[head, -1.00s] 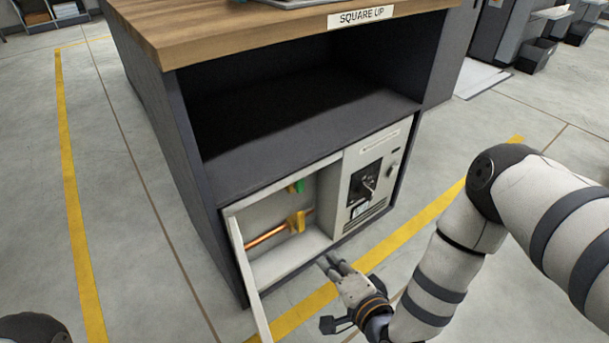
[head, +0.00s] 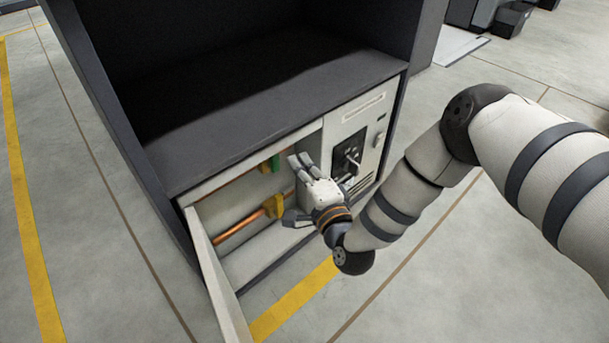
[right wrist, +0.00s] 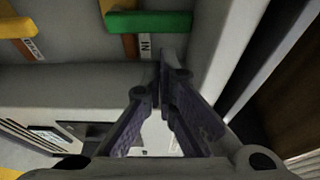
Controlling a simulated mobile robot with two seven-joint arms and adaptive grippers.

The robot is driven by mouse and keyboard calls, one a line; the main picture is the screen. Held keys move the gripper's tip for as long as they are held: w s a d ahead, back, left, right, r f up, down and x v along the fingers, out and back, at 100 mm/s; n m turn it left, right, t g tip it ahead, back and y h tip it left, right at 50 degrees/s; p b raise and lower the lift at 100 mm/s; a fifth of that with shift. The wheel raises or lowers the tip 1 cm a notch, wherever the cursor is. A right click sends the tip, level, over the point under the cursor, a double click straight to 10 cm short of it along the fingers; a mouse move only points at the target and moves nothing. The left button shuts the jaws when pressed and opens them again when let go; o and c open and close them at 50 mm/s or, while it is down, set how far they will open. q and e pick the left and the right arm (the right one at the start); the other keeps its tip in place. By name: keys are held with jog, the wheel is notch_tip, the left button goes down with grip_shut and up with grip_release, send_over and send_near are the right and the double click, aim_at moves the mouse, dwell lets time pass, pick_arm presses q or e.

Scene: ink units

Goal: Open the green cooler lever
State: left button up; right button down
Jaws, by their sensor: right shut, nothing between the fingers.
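The green lever (head: 272,164) is in the upper part of the open compartment, close to the left of my right gripper's fingertips in the head view. In the right wrist view the green lever (right wrist: 160,22) lies across the top, beside a label reading "IN", just beyond the fingertips. My right gripper (head: 299,161) is at the compartment opening. Its fingers (right wrist: 172,72) converge with nothing between them. I see no clear contact with the lever. My left gripper is not in view.
A yellow lever (head: 275,206) sits on a copper pipe (head: 243,232) below the green one. The compartment's open door (head: 215,280) stands out at the left. A panel with a black switch (head: 347,157) is at the right. The dark shelf (head: 270,105) is above.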

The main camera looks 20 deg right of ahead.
pick_arm(q)
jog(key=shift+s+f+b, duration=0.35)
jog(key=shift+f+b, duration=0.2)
jog(key=shift+b, duration=0.1)
pick_arm(e)
jog(key=w, duration=0.4)
jog(key=shift+w, duration=0.35)
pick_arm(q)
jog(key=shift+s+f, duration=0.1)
pick_arm(e)
jog(key=shift+a, duration=0.1)
